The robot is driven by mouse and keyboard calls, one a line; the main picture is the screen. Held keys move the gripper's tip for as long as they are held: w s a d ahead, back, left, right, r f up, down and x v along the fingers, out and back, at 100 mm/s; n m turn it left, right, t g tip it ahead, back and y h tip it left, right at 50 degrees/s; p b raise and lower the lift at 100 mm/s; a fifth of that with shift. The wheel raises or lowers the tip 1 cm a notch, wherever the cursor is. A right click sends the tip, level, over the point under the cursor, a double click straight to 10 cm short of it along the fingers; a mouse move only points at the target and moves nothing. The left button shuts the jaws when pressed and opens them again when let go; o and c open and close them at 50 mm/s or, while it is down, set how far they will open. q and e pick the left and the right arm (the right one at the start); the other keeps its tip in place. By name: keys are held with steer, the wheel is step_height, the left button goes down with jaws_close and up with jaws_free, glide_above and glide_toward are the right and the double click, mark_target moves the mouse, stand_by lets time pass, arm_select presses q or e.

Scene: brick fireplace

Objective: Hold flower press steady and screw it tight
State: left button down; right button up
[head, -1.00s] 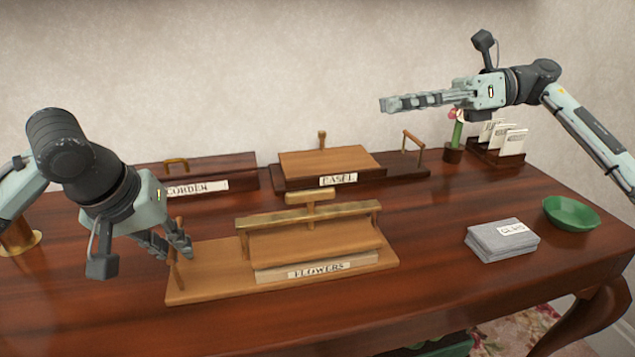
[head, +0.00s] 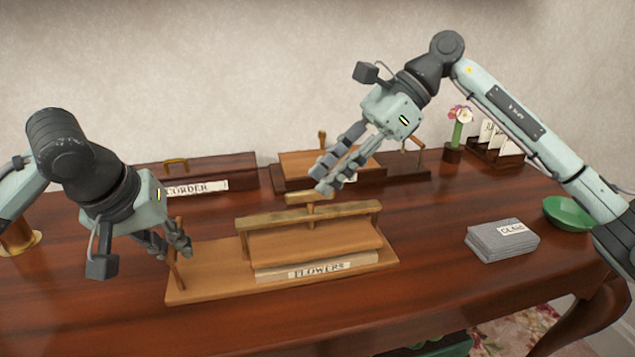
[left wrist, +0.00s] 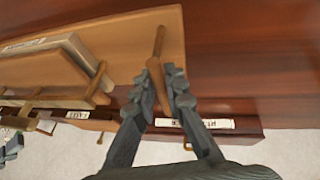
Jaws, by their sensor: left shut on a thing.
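The wooden flower press (head: 210,285), labelled FLOWERS, lies on the desk, with a crossbar (head: 358,209) over its top board. A small T-shaped screw handle (head: 300,199) stands on the middle of the crossbar. My left gripper (head: 175,244) is shut on the upright wooden peg (head: 179,222) at the press's left end. In the left wrist view the peg (left wrist: 159,42) stands between the two fingers (left wrist: 165,82). My right gripper (head: 322,180) is open and empty, its fingertips pointing down just above the screw handle.
Grey cards (head: 490,243), a green bowl (head: 572,214), a flower holder (head: 455,145) and a card rack (head: 492,153) are at right. The desk front is clear.

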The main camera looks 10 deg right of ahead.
mark_target(310, 201)
steer(key=shift+x, duration=1.4)
steer(key=shift+c, duration=0.5)
jaws_close()
